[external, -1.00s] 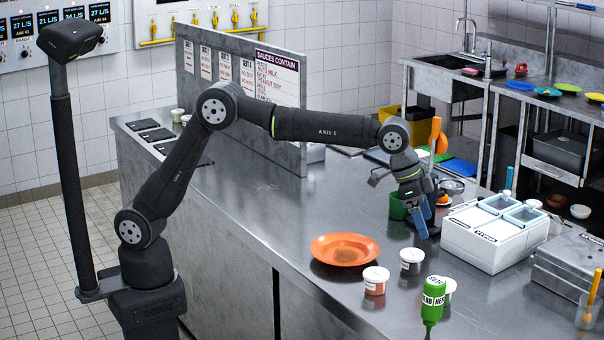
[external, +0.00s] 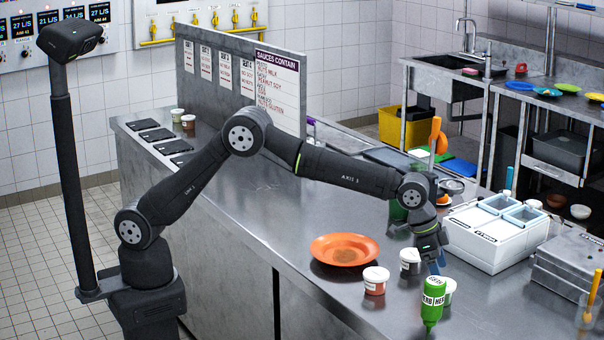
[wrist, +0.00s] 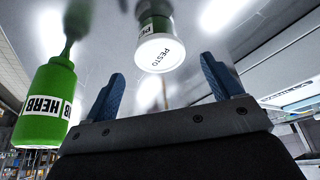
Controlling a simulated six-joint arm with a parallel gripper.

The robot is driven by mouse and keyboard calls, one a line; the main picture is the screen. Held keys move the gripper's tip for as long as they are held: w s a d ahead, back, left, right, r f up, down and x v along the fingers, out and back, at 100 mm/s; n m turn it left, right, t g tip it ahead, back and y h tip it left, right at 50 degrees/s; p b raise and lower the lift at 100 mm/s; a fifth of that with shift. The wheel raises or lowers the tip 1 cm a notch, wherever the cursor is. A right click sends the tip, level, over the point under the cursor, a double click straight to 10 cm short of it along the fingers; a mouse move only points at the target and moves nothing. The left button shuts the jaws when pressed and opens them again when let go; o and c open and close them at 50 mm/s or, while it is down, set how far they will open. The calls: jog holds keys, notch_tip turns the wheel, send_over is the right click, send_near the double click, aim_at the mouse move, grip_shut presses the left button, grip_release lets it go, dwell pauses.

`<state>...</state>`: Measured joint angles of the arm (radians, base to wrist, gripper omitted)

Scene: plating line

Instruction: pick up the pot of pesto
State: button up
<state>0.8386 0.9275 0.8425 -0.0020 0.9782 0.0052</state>
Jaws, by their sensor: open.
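The pot of pesto (wrist: 162,52) shows in the wrist view with a white lid reading PESTO and a green body. It lies ahead of my gripper (wrist: 163,72), roughly between the lines of the two blue fingers, and is not held. My gripper is open and empty. In the external view, my gripper (external: 438,266) points down just above a white-lidded pot (external: 450,288), apparently the pesto, partly hidden behind the green herb bottle.
Two other lidded pots, one red-labelled (external: 375,281) and one dark (external: 410,263), and an orange plate (external: 344,239) stand to the left. A white container unit (external: 482,240) stands right.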

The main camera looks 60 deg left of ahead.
jog(key=x, duration=0.4)
jog(key=shift+s+a, duration=0.1)
jog(key=shift+a, duration=0.05)
jog(key=c, duration=1)
